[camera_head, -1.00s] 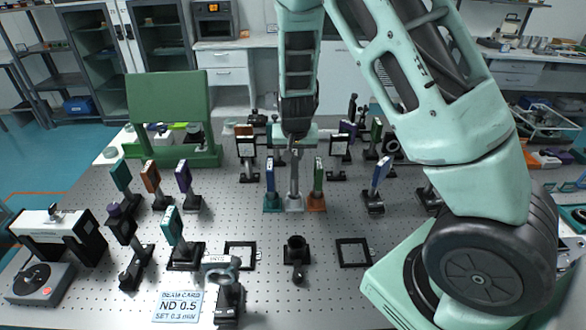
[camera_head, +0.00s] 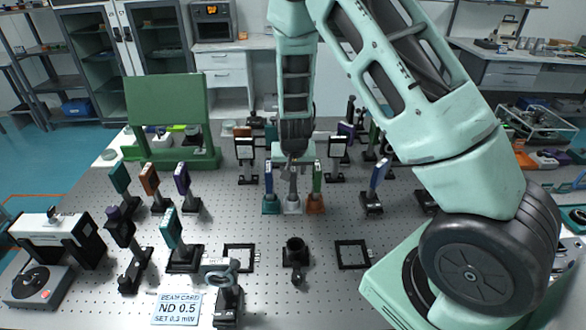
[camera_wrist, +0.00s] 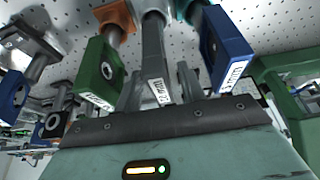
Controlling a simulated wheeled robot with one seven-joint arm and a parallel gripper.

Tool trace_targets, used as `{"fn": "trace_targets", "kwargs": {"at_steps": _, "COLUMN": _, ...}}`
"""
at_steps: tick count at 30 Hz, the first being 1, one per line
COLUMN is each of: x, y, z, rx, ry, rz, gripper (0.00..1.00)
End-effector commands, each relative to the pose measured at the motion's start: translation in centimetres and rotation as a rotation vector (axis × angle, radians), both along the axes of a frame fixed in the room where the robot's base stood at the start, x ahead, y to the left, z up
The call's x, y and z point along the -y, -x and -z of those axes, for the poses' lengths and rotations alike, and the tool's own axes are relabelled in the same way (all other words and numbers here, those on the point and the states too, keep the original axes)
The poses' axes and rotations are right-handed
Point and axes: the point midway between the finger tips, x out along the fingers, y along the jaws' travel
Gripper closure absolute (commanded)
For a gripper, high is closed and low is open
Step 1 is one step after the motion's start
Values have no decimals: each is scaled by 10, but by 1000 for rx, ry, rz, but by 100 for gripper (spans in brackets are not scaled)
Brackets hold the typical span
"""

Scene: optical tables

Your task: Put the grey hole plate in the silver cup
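The grey hole plate (camera_wrist: 160,91) is seen nearly edge-on in the wrist view, with a white label on its edge. In the head view, the grey upright (camera_head: 292,188) stands in the silver cup (camera_head: 292,207), between a blue plate and a green plate. The silver cup also shows at the top of the wrist view (camera_wrist: 152,18). My gripper (camera_head: 293,170) is at the upright's top. In the wrist view its fingers stand on both sides of the grey plate, with gaps beside it, and look open. The plate's hole is hidden.
The blue plate (camera_head: 269,182) and green plate (camera_head: 317,180) stand close on either side. A black holder (camera_head: 295,250) and two flat black frames (camera_head: 239,257) (camera_head: 352,254) lie in front. Several mounted plates stand left and right. A green panel (camera_head: 165,103) stands behind left.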

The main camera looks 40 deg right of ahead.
Motion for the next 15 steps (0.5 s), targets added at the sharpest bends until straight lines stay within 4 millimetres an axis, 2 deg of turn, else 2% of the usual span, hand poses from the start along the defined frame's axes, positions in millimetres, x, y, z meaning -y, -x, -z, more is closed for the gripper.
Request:
{"fn": "trace_targets", "kwargs": {"at_steps": 8, "x": -2, "y": 1, "z": -9, "rx": 2, "ry": 1, "rz": -2, "gripper": 60}}
{"fn": "trace_targets", "kwargs": {"at_steps": 15, "x": -13, "y": 15, "z": -52, "rx": 4, "ry": 1, "rz": -5, "gripper": 60}}
